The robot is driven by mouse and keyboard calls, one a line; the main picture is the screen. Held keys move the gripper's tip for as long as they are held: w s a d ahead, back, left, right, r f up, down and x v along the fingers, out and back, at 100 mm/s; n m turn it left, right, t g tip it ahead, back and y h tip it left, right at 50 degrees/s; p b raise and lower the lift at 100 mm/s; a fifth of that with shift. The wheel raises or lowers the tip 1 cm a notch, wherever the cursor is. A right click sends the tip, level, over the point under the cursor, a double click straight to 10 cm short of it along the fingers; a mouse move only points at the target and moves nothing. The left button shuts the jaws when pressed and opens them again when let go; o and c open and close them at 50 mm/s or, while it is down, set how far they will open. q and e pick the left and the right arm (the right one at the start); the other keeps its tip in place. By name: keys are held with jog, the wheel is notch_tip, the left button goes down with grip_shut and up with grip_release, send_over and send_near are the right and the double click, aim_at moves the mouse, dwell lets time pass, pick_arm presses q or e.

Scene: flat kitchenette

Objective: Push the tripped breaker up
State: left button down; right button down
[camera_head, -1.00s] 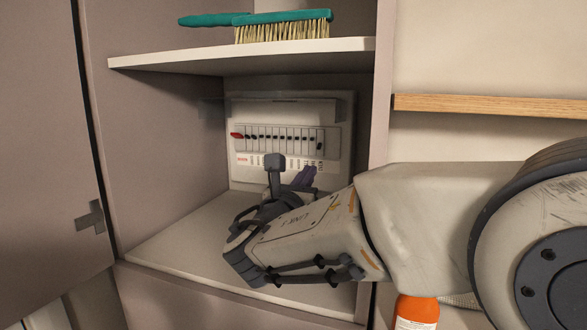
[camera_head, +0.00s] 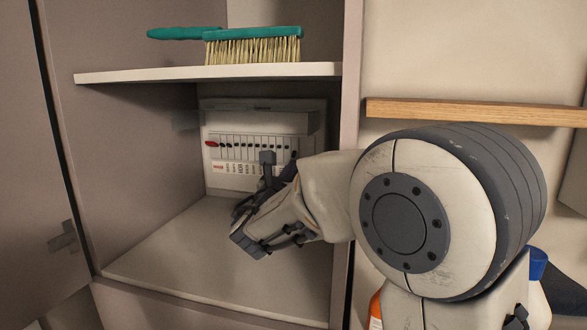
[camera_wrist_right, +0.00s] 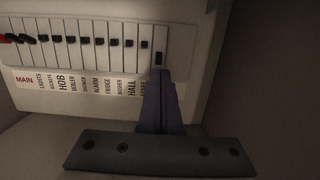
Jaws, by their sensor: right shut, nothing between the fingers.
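The breaker panel (camera_head: 225,180) is fixed to the back wall of the cupboard, with a row of switches and a red main switch (camera_head: 211,143) at its left end. In the right wrist view, the rightmost breaker (camera_wrist_right: 158,58) has its black toggle lower than the toggles beside it, which sit in a line. My right gripper (camera_wrist_right: 160,80) is shut and empty, its purple fingertips just below that toggle. I cannot tell whether they touch it. The label under this breaker is mostly hidden by the fingers. In the head view my right gripper (camera_head: 287,170) is partly hidden behind its wrist. My left gripper is out of view.
A shelf (camera_head: 200,73) with a green brush (camera_head: 253,45) is above the panel. The cupboard's right side wall (camera_head: 352,60) is close beside my right arm. The cupboard floor (camera_head: 160,260) is clear at left. A wooden ledge (camera_head: 470,112) runs along the right wall.

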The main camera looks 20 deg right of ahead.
jog(key=shift+a+r, duration=0.2)
jog(key=shift+s+r+g+y+p, duration=0.1)
jog(key=shift+s+g+y+p, duration=0.05)
jog(key=shift+g+y+p, duration=0.4)
